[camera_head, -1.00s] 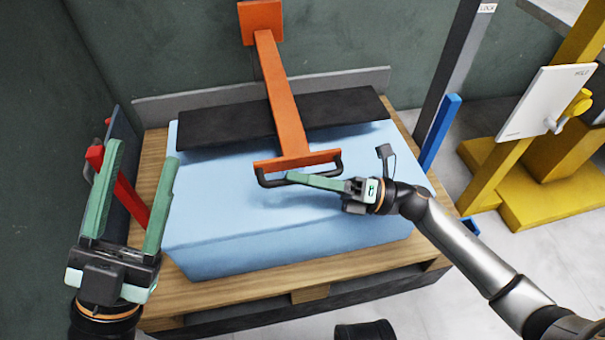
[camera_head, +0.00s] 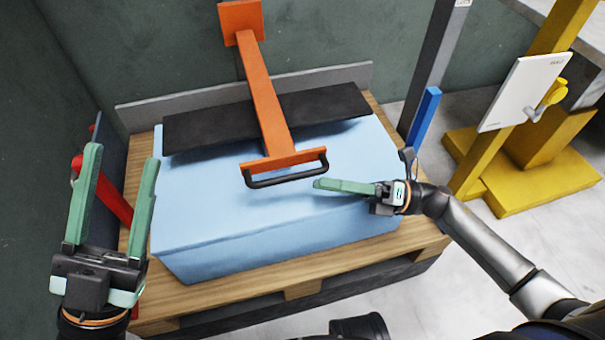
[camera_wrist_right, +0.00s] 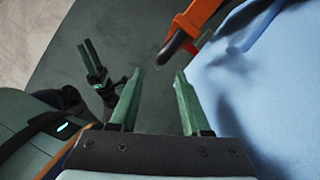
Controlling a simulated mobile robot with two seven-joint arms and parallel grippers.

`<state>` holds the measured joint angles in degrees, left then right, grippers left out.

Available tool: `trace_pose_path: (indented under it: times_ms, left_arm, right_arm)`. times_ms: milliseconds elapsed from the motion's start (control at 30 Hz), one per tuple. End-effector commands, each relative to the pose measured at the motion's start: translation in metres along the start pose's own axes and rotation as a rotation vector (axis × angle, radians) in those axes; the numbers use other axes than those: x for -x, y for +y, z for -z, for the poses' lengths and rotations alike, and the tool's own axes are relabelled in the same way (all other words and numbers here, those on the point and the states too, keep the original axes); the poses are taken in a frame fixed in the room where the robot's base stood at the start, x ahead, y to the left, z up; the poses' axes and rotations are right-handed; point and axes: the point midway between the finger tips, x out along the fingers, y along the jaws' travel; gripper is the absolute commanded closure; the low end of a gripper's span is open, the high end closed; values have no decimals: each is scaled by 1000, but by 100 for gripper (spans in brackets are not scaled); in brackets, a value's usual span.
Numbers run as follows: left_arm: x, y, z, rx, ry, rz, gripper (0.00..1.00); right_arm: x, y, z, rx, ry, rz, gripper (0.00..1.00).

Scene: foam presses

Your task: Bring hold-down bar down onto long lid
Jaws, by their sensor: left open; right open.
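The hold-down bar (camera_head: 266,100) is a long orange arm running from an orange plate at the back wall over the long lid. Its front crosspiece carries a black handle (camera_head: 288,180). The long lid (camera_head: 210,127) is a black plank on the blue block. I cannot tell whether the bar touches it. My right gripper (camera_head: 330,185) is open and empty, just right of the handle and apart from it. In the right wrist view the handle (camera_wrist_right: 172,48) is beyond the open fingers. My left gripper (camera_head: 122,155) is open and empty, left of the block.
The pale blue block (camera_head: 215,210) sits on a wooden pallet (camera_head: 215,298). A red lever (camera_head: 112,198) stands by a dark panel at the left. A blue post (camera_head: 425,115) and a yellow stand (camera_head: 520,180) with a white board (camera_head: 523,92) are at the right.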

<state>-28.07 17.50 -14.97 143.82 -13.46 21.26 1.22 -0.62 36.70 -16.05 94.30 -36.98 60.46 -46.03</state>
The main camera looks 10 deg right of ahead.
Motion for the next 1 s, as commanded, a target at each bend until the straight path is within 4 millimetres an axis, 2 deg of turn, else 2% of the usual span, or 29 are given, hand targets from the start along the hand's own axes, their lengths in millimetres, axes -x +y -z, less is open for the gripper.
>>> trace_pose_path:
  times_ms: [100, 333, 833, 1000]
  left_arm:
    - [-3, -2, 3, 2, 2, 0, 45]
    - [-4, -3, 5, 2, 5, 0, 45]
    - [-5, -4, 7, 1, 6, 0, 45]
    - [-23, -13, 26, -3, 11, 0, 45]
  right_arm:
    - [24, 0, 0, -2, 0, 4, 53]
    - [46, 0, 0, -1, 0, 1, 53]
    - [48, 1, 0, -7, 1, 2, 53]
    - [42, 17, -6, -148, 23, 51, 53]
